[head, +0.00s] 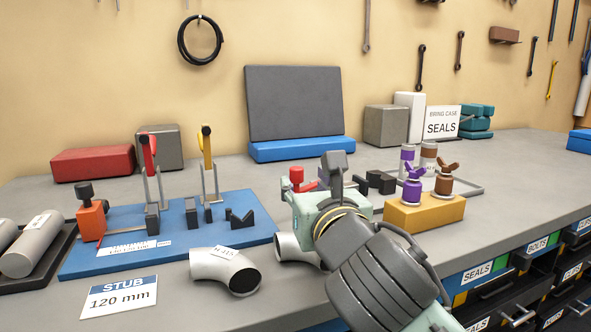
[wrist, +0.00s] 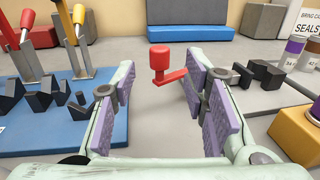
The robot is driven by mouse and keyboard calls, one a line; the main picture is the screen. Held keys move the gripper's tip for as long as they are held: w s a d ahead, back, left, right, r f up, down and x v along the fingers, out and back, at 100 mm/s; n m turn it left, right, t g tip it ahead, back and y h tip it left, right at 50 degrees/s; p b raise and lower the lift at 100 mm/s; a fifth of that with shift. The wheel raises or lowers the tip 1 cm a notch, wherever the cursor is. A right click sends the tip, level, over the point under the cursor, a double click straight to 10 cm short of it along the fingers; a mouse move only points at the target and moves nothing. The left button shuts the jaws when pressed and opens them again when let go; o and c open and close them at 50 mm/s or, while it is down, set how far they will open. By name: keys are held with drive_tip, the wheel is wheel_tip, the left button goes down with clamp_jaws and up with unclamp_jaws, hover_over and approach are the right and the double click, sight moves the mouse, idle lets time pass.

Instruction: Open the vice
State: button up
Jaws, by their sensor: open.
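The vice shows as a red crank handle and a row of dark jaw blocks. In the wrist view the red handle (wrist: 160,58) has an upright knob and a short arm leading right to a dark rod, partly hidden by my right finger. The dark blocks (wrist: 268,74) lie just right of that finger. In the head view the red handle (head: 296,176) shows left of my gripper and the dark blocks (head: 380,182) to its right. My gripper (wrist: 160,95) is open, its purple pads on either side of the handle in the picture; I see no contact.
A blue fixture board (head: 168,235) with toggle clamps stands left. Metal pipe elbows (head: 226,268) lie in front. A yellow block (head: 425,213) with purple and brown bottles stands close on the right. A grey panel on a blue base (head: 302,150) stands behind.

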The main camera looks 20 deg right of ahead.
sight(298, 174)
drive_tip(key=w, duration=0.5)
drive_tip(key=w+d, duration=0.1)
drive_tip(key=w, duration=0.1)
drive_tip(key=shift+w, duration=0.15)
drive_tip(key=shift+c, duration=0.5)
clamp_jaws()
